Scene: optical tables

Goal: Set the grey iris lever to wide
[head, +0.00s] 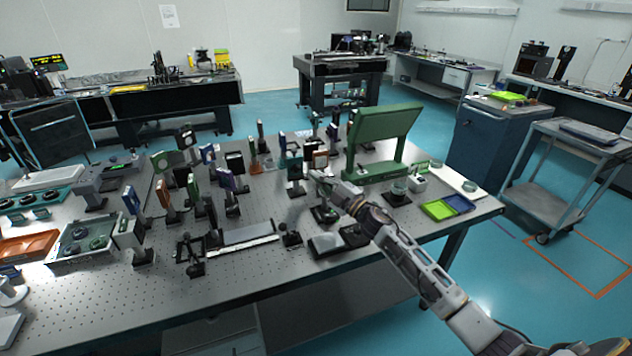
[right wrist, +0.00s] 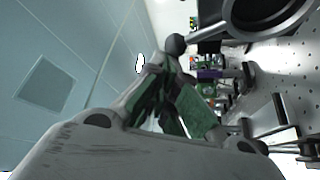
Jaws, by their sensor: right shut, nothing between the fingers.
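A dark grey ring (right wrist: 268,18), which looks like the iris, fills the upper right of the right wrist view, partly cut off by the frame. A grey lever (right wrist: 205,38) sticks out from its side and ends in a round dark knob (right wrist: 175,43). My right gripper (right wrist: 165,75) is shut and empty, its fingertips close below the knob. I cannot tell whether they touch it. In the head view my right gripper (head: 316,178) is over the optical table (head: 300,285), among the mounts. The iris cannot be told apart there.
A green tilted panel (head: 385,135) stands behind my right arm. Posts and coloured optic mounts (head: 228,180) crowd the table's left and middle. A green and blue tray (head: 447,207) lies at the right edge.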

